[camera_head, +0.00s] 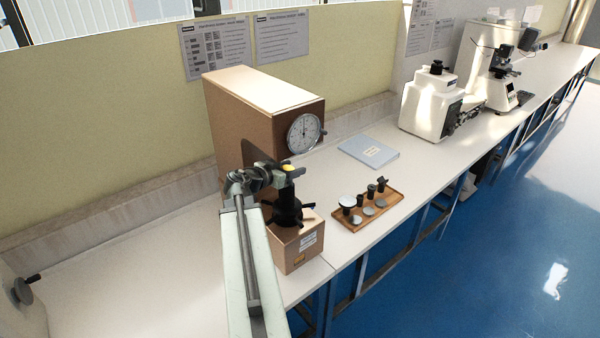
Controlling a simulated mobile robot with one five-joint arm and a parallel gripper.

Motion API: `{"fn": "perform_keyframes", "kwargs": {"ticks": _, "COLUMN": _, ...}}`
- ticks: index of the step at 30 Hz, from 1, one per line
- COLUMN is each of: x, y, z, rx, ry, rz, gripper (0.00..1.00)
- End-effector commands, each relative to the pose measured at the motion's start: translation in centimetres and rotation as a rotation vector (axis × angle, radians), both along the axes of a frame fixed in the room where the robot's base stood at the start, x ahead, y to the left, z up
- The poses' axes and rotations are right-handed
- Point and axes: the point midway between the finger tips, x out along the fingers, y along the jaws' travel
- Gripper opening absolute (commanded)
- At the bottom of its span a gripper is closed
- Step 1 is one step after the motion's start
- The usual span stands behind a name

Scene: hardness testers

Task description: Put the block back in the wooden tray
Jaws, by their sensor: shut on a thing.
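The wooden tray (379,213) lies on the white bench, right of the hardness tester. It carries several black fittings and several pale and grey discs. My gripper (286,172) is at the brown hardness tester (237,112), just above its black spindle (287,207) and left of the tray. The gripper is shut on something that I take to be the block. The dark parts around the jaws hide most of it, so its shape is not clear. A small yellow patch shows at the gripper's end.
The tester's dial (304,133) and overhanging body stand close behind my gripper. The spindle's handles stick out below it. A blue-grey booklet (368,152) lies behind the tray. White instruments (432,103) stand farther right. The bench between tester and tray is mostly clear.

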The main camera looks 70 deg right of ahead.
Motion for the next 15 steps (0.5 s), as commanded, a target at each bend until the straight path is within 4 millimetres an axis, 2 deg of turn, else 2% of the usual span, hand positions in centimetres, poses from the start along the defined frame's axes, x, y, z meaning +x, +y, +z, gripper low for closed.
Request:
{"fn": "perform_keyframes", "kwargs": {"ticks": 1, "x": -0.5, "y": -0.2, "z": -1.8, "rx": -0.001, "ry": 0.001, "rz": -0.007, "gripper": 0.0}}
{"fn": "perform_keyframes", "kwargs": {"ticks": 9, "x": -1.4, "y": -0.7, "z": -1.5, "rx": 0.0, "ry": 0.002, "rz": -0.022, "gripper": 0.0}}
{"fn": "perform_keyframes", "kwargs": {"ticks": 14, "x": -1.5, "y": -0.7, "z": -2.1, "rx": 0.0, "ry": 0.002, "rz": -0.023, "gripper": 0.0}}
{"fn": "perform_keyframes", "kwargs": {"ticks": 15, "x": -1.5, "y": -0.7, "z": -1.9, "rx": 0.0, "ry": 0.001, "rz": -0.024, "gripper": 0.58}}
